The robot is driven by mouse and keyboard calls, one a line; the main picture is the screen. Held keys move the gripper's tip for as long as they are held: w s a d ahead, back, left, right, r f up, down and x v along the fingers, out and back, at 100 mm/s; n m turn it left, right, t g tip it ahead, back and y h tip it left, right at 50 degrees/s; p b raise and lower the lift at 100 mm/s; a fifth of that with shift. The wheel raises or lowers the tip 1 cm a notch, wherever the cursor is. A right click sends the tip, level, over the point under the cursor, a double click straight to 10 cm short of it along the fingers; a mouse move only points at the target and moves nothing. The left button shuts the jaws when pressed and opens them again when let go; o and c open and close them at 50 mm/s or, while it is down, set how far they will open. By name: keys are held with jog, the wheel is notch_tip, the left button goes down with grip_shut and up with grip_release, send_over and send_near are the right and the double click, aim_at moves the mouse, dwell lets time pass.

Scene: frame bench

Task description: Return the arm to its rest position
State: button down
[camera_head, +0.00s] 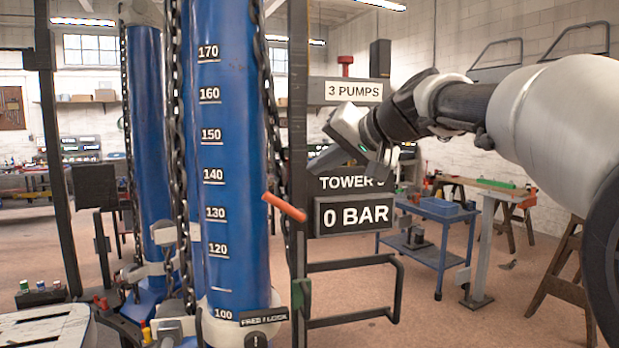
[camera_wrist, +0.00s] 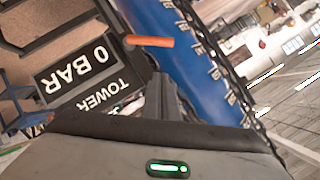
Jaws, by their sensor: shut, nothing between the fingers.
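My arm (camera_head: 455,105) reaches in from the right in the head view, raised and bent. My gripper (camera_head: 318,165) points down and left in front of the "TOWER" sign and the "3 PUMPS" label. It also shows in the wrist view, with its grey fingers (camera_wrist: 164,95) together and empty. The near blue cylinder (camera_head: 225,150), marked from 100 to 170, stands left of my gripper. An orange lever (camera_head: 284,207) sticks out beside this cylinder, below and left of the fingertips. It shows in the wrist view (camera_wrist: 150,41) beyond them.
A "0 BAR" display (camera_head: 352,215) hangs on the dark frame (camera_head: 298,120). Chains (camera_head: 180,130) hang beside the cylinders. A second blue cylinder (camera_head: 146,150) stands farther left. A blue cart (camera_head: 432,212) and workbench (camera_head: 490,186) stand behind; open floor lies between.

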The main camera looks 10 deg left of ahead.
jog(key=shift+s+d+r, duration=0.3)
jog(key=shift+s+d, duration=0.05)
jog(key=shift+s, duration=0.1)
jog(key=s+d+f+g+h, duration=0.1)
jog(key=s+d+f+h, duration=0.2)
jog(key=s+d+f, duration=0.3)
jog(key=s+d+f+g+h+p, duration=0.1)
jog(key=s+d+f+h, duration=0.2)
jog(key=s+d+f, duration=0.4)
jog(key=s+d+f+g+h+p, duration=0.1)
jog(key=s+d+f+h, duration=0.2)
jog(key=s+d+f, duration=0.4)
jog(key=s+f, duration=0.6)
jog(key=s, duration=0.5)
jog(key=shift+s+d+g, duration=0.15)
jog(key=shift+g, duration=0.15)
jog(key=shift+f, duration=0.1)
